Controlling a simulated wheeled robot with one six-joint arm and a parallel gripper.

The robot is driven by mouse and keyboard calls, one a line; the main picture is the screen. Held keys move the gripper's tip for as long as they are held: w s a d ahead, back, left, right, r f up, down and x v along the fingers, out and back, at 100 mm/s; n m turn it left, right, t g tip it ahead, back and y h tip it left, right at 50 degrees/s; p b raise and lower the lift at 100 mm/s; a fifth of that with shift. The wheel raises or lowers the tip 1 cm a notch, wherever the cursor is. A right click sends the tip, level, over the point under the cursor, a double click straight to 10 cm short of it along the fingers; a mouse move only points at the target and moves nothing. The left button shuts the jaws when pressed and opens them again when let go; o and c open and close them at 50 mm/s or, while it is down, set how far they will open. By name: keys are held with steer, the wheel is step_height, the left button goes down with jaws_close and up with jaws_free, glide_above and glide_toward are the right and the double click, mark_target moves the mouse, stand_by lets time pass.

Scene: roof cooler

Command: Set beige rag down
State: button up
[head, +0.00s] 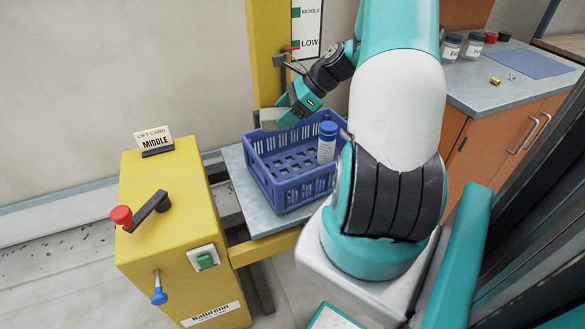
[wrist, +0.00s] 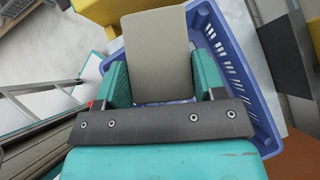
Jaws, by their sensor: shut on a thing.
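My gripper (head: 286,116) is at the far edge of a blue crate (head: 262,174), pointing down and to the left. It is shut on the beige rag (wrist: 160,45), which shows as a flat, stiff-looking piece between the two teal fingers in the wrist view. In the head view only a small greyish part of the rag (head: 268,115) shows beside the gripper, near the crate's far rim. The crate also shows behind the rag in the wrist view (wrist: 262,110). I cannot tell whether the rag touches the crate.
A blue-capped white bottle (head: 327,143) stands in the crate's right side. The crate sits on a grey platform (head: 237,170) by a yellow post (head: 266,60). A counter (head: 478,85) at right holds jars.

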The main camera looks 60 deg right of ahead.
step_height(320, 180, down, 17)
steer(key=shift+r+b, duration=0.1)
steer(key=shift+b, duration=0.2)
steer(key=shift+f+b, duration=0.3)
steer(key=shift+f, duration=0.35)
steer(key=o, duration=0.9)
